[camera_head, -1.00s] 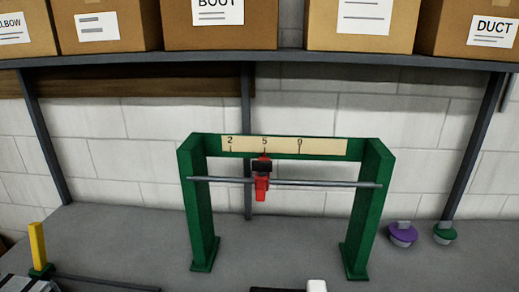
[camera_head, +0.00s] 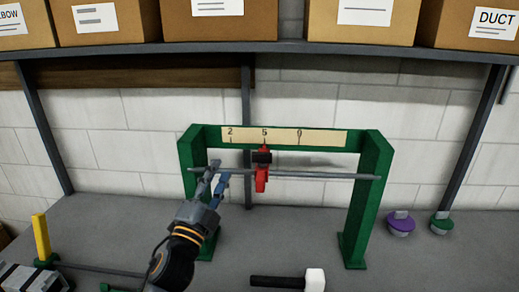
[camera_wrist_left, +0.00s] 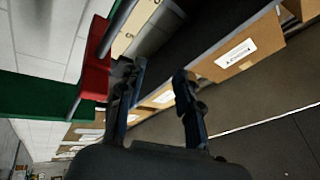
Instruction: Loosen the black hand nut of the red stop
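The red stop (camera_head: 261,180) hangs on a grey horizontal rod (camera_head: 325,176) in a green frame, below the 5 on the scale strip (camera_head: 282,137). Its black hand nut (camera_head: 262,157) is at the top of the stop. My left gripper (camera_head: 216,178) is to the left of the stop, apart from it, near the rod's left part. Its two fingers are spread with nothing between them. The left wrist view also shows the open fingers (camera_wrist_left: 157,85) and the red stop (camera_wrist_left: 95,65) to their left. I cannot clearly make out the nut there. My right gripper is not in view.
The green frame (camera_head: 363,200) stands on the grey bench. A mallet with a white head (camera_head: 315,280) lies in front. A purple knob (camera_head: 401,224) and a green knob (camera_head: 442,223) are at right. A yellow post (camera_head: 41,237) is at left. Boxes line the shelf above.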

